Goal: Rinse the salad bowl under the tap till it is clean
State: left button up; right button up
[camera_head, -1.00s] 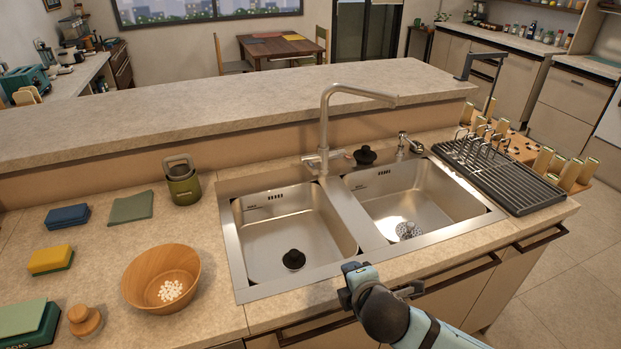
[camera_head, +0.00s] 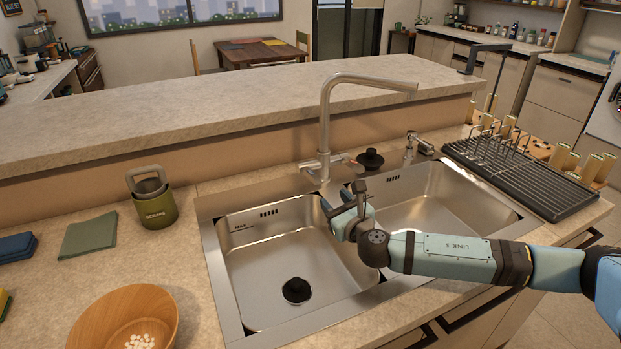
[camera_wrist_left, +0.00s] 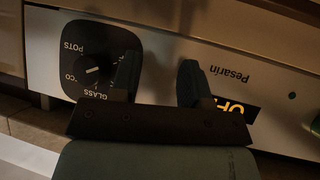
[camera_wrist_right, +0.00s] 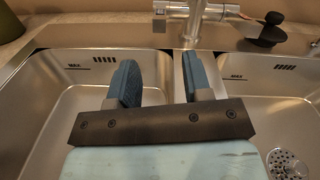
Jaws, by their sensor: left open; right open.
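The wooden salad bowl (camera_head: 127,320) sits on the counter left of the sink, cut off by the bottom edge in the head view, with small white bits inside. The tap (camera_head: 327,120) stands behind the sink; its spout points right, and no water shows. Its base also shows in the right wrist view (camera_wrist_right: 195,12). My right gripper (camera_head: 338,199) is open and empty, above the divider between the basins, in front of the tap base. My left gripper (camera_wrist_left: 160,82) is open and shows only in the left wrist view, in front of an appliance panel with a dial (camera_wrist_left: 92,68).
The left basin (camera_head: 285,255) is empty with a black plug (camera_head: 296,290); the right basin (camera_head: 445,205) is partly behind my arm. A black stopper (camera_head: 371,159) and soap dispenser (camera_head: 415,148) stand behind. A green canister (camera_head: 153,200), green cloth (camera_head: 88,237) and drying rack (camera_head: 520,175) flank the sink.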

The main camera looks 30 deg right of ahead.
aim_at(308, 170)
jog(key=w, duration=1.2)
jog(key=shift+w+d, duration=0.1)
grip_shut()
